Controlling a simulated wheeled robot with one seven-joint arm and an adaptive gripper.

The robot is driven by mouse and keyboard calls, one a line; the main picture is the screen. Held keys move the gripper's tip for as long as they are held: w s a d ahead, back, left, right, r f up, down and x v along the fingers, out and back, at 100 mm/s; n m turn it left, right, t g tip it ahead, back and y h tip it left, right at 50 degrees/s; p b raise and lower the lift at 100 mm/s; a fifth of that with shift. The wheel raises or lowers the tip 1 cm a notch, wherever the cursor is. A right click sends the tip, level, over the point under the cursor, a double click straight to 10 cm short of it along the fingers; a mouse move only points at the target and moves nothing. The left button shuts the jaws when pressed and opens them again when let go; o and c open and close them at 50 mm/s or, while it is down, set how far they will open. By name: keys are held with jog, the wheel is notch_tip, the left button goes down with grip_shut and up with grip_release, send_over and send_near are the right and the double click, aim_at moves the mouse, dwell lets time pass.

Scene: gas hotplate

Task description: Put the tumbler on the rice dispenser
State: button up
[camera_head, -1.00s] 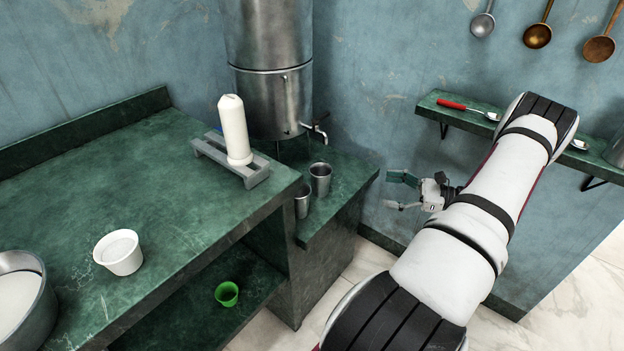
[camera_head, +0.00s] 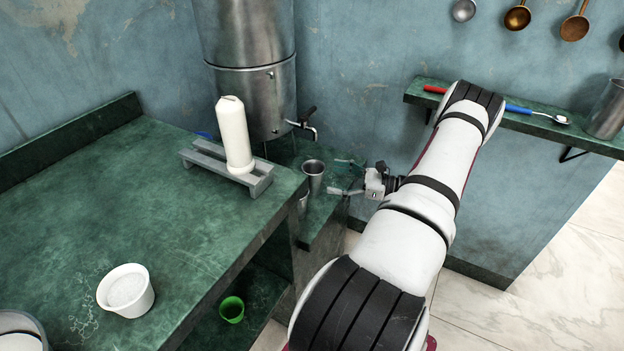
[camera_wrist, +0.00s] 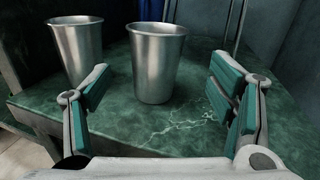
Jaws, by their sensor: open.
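Two steel tumblers stand upright on a low green ledge; the farther tumbler (camera_head: 313,178) and the nearer tumbler (camera_head: 302,205) are partly hidden by the counter edge. In the wrist view the centre tumbler (camera_wrist: 157,65) stands ahead between my finger lines, and the second tumbler (camera_wrist: 76,50) is at the left, outside them. My gripper (camera_head: 338,176) is open and empty, just right of the farther tumbler and apart from it. A large steel cylinder with a tap (camera_head: 245,90) stands behind; I cannot tell whether it is the rice dispenser.
A white bottle-shaped object (camera_head: 234,135) stands on a grey rack (camera_head: 255,182) on the green counter (camera_head: 110,205). A white cup (camera_head: 126,290) is in front. A green cup (camera_head: 231,309) is on the lower shelf. A wall shelf (camera_head: 510,120) holds spoons and a steel vessel.

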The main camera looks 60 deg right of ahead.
aim_at(314, 175)
jog(key=shift+b+x, duration=0.55)
jog(key=shift+x, duration=3)
jog(key=shift+s+a+f, duration=0.1)
jog(key=shift+a+f, duration=0.05)
jog(key=c, duration=1.4)
